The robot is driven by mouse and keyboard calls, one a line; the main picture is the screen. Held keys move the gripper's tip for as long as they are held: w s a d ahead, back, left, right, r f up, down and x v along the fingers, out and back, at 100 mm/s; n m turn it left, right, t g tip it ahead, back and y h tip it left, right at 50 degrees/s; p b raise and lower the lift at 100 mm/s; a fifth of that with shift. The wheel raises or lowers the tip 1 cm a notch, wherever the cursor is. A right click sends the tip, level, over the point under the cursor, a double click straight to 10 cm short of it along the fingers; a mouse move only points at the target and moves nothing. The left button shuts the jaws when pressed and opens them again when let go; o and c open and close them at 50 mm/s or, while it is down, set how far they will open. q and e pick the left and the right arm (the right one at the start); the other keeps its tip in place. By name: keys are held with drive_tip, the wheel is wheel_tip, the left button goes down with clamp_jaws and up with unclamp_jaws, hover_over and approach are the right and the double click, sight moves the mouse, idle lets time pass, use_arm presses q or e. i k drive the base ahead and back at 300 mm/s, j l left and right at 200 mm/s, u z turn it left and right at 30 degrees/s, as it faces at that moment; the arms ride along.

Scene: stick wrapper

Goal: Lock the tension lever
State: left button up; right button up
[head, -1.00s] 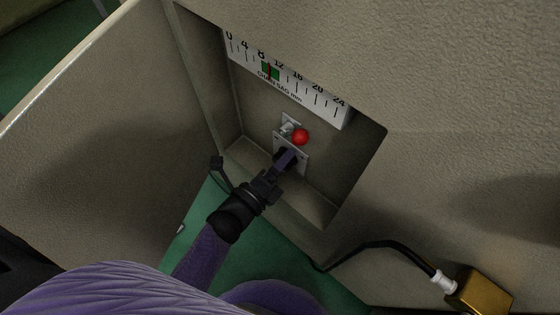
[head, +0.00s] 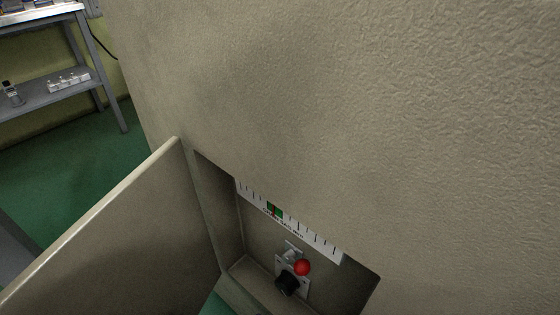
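The tension lever shows as a red ball (head: 302,267) low in the recess of the large beige housing. It sits at the right side of a small metal bracket plate (head: 293,251). A black round knob (head: 287,283) is just below and left of the red ball. Above them a white gauge scale (head: 322,247) runs along the recess's upper edge, with a red pointer on its green band (head: 275,209). The lever's arm is too small to make out clearly. Neither of my grippers is in view.
An open beige door panel (head: 120,225) stands out to the left of the recess. The housing wall (head: 370,110) fills the right and middle. A grey shelf rack (head: 60,95) stands at the far left over a green floor (head: 85,165).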

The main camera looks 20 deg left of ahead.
sight(302, 267)
drive_tip(key=k, duration=2)
